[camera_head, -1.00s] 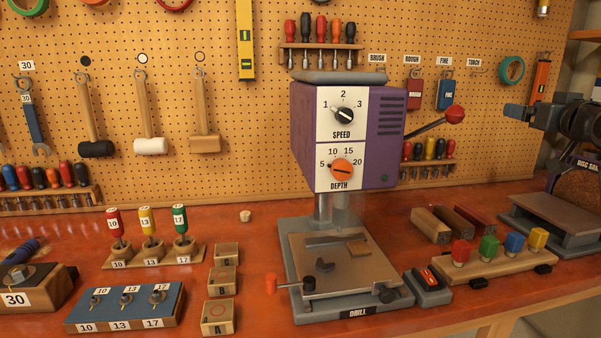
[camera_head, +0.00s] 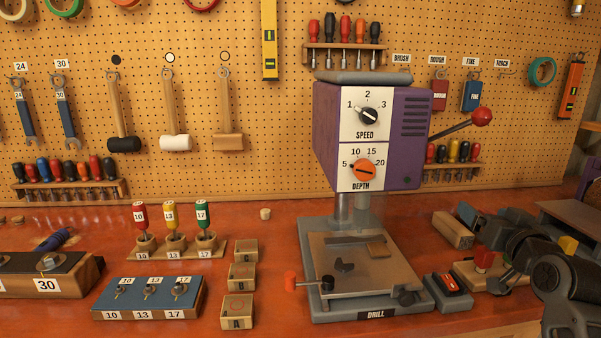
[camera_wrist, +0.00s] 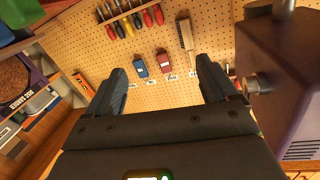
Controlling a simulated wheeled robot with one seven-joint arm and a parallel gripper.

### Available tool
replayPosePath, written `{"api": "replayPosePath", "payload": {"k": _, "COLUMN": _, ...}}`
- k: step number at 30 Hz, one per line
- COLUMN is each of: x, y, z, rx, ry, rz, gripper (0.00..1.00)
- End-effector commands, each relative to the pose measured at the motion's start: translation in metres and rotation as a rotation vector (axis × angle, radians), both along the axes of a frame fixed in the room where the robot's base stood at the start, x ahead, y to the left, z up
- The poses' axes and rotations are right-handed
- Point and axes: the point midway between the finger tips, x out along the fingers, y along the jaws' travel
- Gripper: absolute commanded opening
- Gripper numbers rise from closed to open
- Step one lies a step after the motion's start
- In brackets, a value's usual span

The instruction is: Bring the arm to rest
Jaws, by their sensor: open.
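My arm (camera_head: 570,290) reaches in from the lower right of the head view, over the right end of the red bench. My gripper shows best in the wrist view (camera_wrist: 163,82), with its two dark fingers spread wide and nothing between them. The wrist picture is upside down, and the fingers point towards the pegboard. In the head view the arm's end partly covers the wooden rack of coloured blocks (camera_head: 468,273).
The purple drill press (camera_head: 368,135) stands left of my arm, its red-knobbed lever (camera_head: 480,117) sticking out above. Wooden blocks (camera_head: 452,230) and a small red-and-grey box (camera_head: 447,291) are close by. The pegboard (camera_head: 290,150) is behind; the sander (camera_wrist: 22,85) is on the other side.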

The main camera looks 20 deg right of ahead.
Motion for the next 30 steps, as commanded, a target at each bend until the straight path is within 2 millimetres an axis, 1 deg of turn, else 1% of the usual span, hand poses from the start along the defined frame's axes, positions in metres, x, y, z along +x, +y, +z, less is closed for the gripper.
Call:
{"api": "replayPosePath", "payload": {"k": 1, "x": -0.006, "y": 0.023, "z": -0.022, "rx": 0.017, "ry": 0.008, "rz": 0.012, "gripper": 0.86}}
{"api": "replayPosePath", "payload": {"k": 3, "x": -0.017, "y": 0.050, "z": -0.045, "rx": 0.031, "ry": 0.013, "rz": 0.023, "gripper": 0.86}}
{"api": "replayPosePath", "payload": {"k": 5, "x": -0.027, "y": 0.073, "z": -0.064, "rx": 0.042, "ry": 0.018, "rz": 0.034, "gripper": 0.86}}
{"api": "replayPosePath", "payload": {"k": 6, "x": -0.035, "y": 0.088, "z": -0.075, "rx": 0.046, "ry": 0.022, "rz": 0.039, "gripper": 0.86}}
{"api": "replayPosePath", "payload": {"k": 9, "x": -0.058, "y": 0.123, "z": -0.100, "rx": 0.058, "ry": 0.034, "rz": 0.055, "gripper": 0.86}}
{"api": "replayPosePath", "payload": {"k": 11, "x": -0.071, "y": 0.141, "z": -0.112, "rx": 0.062, "ry": 0.043, "rz": 0.064, "gripper": 0.86}}
{"api": "replayPosePath", "payload": {"k": 12, "x": -0.081, "y": 0.153, "z": -0.119, "rx": 0.064, "ry": 0.047, "rz": 0.071, "gripper": 0.86}}
{"api": "replayPosePath", "payload": {"k": 14, "x": -0.096, "y": 0.170, "z": -0.130, "rx": 0.066, "ry": 0.058, "rz": 0.081, "gripper": 0.86}}
{"api": "replayPosePath", "payload": {"k": 15, "x": -0.108, "y": 0.181, "z": -0.136, "rx": 0.066, "ry": 0.064, "rz": 0.088, "gripper": 0.86}}
{"api": "replayPosePath", "payload": {"k": 17, "x": -0.126, "y": 0.199, "z": -0.145, "rx": 0.066, "ry": 0.077, "rz": 0.102, "gripper": 0.86}}
{"api": "replayPosePath", "payload": {"k": 18, "x": -0.139, "y": 0.210, "z": -0.151, "rx": 0.065, "ry": 0.085, "rz": 0.111, "gripper": 0.86}}
{"api": "replayPosePath", "payload": {"k": 22, "x": -0.184, "y": 0.243, "z": -0.163, "rx": 0.053, "ry": 0.112, "rz": 0.145, "gripper": 0.86}}
{"api": "replayPosePath", "payload": {"k": 26, "x": -0.231, "y": 0.270, "z": -0.167, "rx": 0.035, "ry": 0.143, "rz": 0.184, "gripper": 0.86}}
{"api": "replayPosePath", "payload": {"k": 30, "x": -0.281, "y": 0.293, "z": -0.164, "rx": 0.006, "ry": 0.174, "rz": 0.235, "gripper": 0.86}}
